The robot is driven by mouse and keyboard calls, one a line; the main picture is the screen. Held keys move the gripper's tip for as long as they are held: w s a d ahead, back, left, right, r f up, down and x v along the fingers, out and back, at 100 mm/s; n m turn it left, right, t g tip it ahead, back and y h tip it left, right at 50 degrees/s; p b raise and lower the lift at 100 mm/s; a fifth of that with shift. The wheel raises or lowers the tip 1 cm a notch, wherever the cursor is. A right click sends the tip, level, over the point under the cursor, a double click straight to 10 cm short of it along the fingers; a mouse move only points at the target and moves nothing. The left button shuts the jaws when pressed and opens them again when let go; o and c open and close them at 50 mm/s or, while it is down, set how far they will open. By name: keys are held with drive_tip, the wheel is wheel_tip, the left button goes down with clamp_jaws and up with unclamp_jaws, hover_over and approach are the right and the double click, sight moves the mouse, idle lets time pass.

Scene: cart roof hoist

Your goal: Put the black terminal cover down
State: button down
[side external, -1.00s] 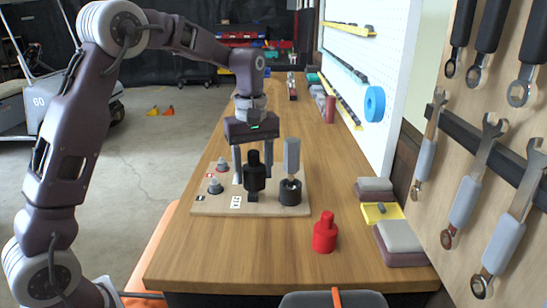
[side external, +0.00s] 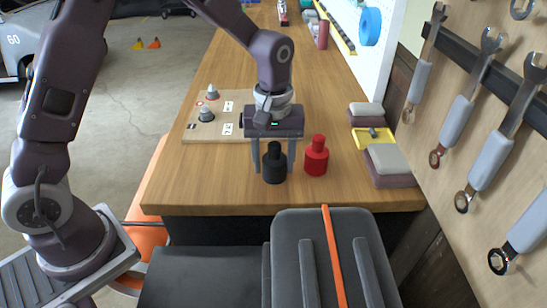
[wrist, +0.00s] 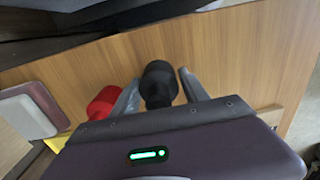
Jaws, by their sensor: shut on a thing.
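The black terminal cover (side external: 274,166) is upright between the fingers of my gripper (side external: 274,171), which is shut on it. In the side view its base is at or just above the bench top, near the front end; I cannot tell if it touches. In the wrist view the black cover (wrist: 158,86) is between the two fingertips (wrist: 158,78). A red terminal cover (side external: 316,156) stands on the bench just right of my gripper, and it also shows in the wrist view (wrist: 104,102), beside one finger.
A wooden board (side external: 232,128) with two grey terminals (side external: 206,114) lies behind and left of my gripper. A yellow tray (side external: 374,138) and grey pads (side external: 390,160) are on the right. The bench (side external: 205,190) is clear to the front left. A dark seat (side external: 330,250) stands before it.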

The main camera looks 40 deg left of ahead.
drive_tip(key=c, duration=0.6)
unclamp_jaws()
drive_tip(key=shift+f, duration=0.15)
wheel_tip(320, 180, up, 12)
drive_tip(key=shift+r, duration=0.2)
drive_tip(key=s+a+r+m+t, duration=0.2)
drive_tip(key=s+r, duration=0.1)
drive_tip(key=s, duration=0.3)
drive_tip(key=s+a+r+m+t, duration=0.1)
drive_tip(key=s+a+r+m, duration=0.2)
drive_tip(key=s, duration=0.4)
drive_tip(key=s+m+t, duration=0.1)
drive_tip(key=s, duration=0.2)
drive_tip(key=s+f+m, duration=0.1)
drive_tip(key=s, duration=0.2)
drive_tip(key=s+f+m+t, duration=0.1)
drive_tip(key=s+m, duration=0.1)
drive_tip(key=s, duration=0.2)
drive_tip(key=shift+f+t, duration=0.1)
drive_tip(key=shift+t, duration=0.2)
